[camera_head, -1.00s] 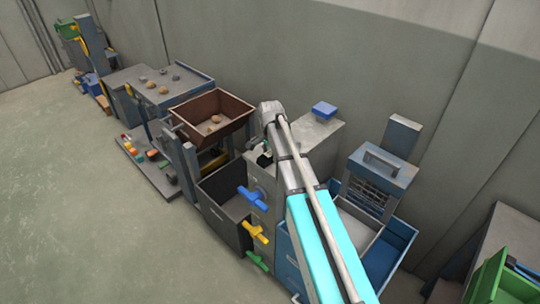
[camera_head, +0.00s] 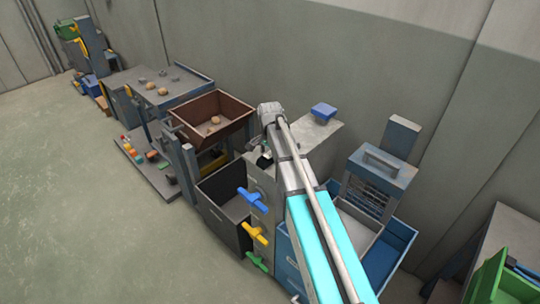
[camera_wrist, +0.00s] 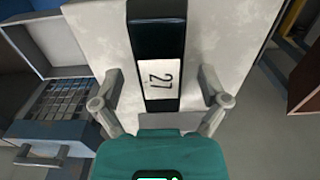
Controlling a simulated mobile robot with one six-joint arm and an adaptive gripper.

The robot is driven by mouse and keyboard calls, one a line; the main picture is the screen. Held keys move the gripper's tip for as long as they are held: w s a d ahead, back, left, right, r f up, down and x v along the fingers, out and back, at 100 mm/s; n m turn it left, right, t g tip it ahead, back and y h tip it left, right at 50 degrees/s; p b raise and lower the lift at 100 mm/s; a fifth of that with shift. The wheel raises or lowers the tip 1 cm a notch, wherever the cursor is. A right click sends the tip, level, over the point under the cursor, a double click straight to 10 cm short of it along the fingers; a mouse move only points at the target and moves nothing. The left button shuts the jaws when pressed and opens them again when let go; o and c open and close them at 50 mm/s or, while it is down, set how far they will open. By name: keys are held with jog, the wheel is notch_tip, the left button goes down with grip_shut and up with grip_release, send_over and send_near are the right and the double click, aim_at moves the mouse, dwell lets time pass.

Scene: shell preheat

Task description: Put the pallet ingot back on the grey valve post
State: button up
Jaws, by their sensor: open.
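The grey valve post (camera_head: 318,130) stands mid-picture in the head view, with blue, yellow and green handles on its front. My gripper (camera_wrist: 162,75) shows in the wrist view with its two fingers apart. Between them lies a dark bar (camera_wrist: 157,35) with a white label reading 27. It lies over a pale grey surface (camera_wrist: 95,25); I cannot tell whether the bar is the pallet ingot or whether the fingers touch it. In the head view my arm hides most of the gripper. A blue block (camera_head: 323,110) sits on the post's far top.
A blue-grey unit with a handle (camera_head: 382,160) and a blue tray (camera_head: 398,240) stand right. Open floor lies at the front left.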

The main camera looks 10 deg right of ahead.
aim_at(270, 154)
notch_tip(270, 154, up, 12)
jog(key=p, duration=1.2)
dwell(0.7)
jog(key=s+n, duration=1.1)
jog(key=s, duration=1.1)
jog(key=shift+s, duration=0.15)
